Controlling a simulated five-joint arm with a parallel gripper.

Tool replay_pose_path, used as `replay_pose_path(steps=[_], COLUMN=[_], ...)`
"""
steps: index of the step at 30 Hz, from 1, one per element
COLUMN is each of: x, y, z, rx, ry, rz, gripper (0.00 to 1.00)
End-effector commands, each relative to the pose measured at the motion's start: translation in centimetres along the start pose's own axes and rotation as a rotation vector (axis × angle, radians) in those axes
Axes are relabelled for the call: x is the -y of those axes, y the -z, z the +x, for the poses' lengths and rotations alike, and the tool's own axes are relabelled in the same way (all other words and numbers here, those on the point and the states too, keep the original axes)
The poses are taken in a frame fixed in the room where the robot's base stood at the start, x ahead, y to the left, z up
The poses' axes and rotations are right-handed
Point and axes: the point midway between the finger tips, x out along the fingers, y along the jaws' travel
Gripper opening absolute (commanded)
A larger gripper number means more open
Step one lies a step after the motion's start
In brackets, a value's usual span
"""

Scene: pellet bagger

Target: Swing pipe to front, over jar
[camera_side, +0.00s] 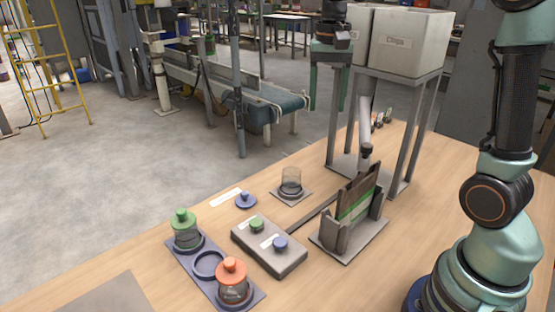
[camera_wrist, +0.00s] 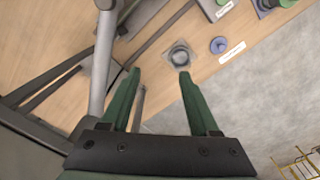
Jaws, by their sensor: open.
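The grey pipe (camera_side: 364,122) hangs below the hopper, and its dark lower end is just above the bag holder (camera_side: 345,230). The clear jar (camera_side: 291,178) stands upright on a small square plate, left of the pipe and holder. It also shows in the wrist view (camera_wrist: 180,56), beyond my fingertips. My gripper (camera_side: 328,108) points down, open and empty, in front of the hopper and left of the pipe. In the wrist view, my gripper (camera_wrist: 158,72) has its fingers apart with nothing between the tips. A grey tube, apparently the pipe (camera_wrist: 104,55), passes left of the left finger.
The hopper (camera_side: 408,42) stands on a metal frame (camera_side: 411,140). A blue-knobbed lid (camera_side: 246,201) lies near the jar. A button box (camera_side: 268,246) and a rack with green- and orange-topped jars (camera_side: 208,264) are at front left. The frame legs are close to my gripper.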

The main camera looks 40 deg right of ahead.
Motion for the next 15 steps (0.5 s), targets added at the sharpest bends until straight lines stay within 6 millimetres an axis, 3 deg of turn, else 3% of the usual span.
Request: replay_pose_path(steps=[1,6,10,15], x=[-1.2,-4.8,-6.7,-7.6], y=[-1.2,-5.0,-7.1,-8.2], z=[-1.6,-5.0,-6.2,-6.6], rx=[-0.007,-0.003,0.001,0.005], ry=[0.005,0.002,0.0,-0.002], rz=[-0.044,-0.2,-0.28,-0.324], gripper=[0.62,0.62,0.62,0.62])
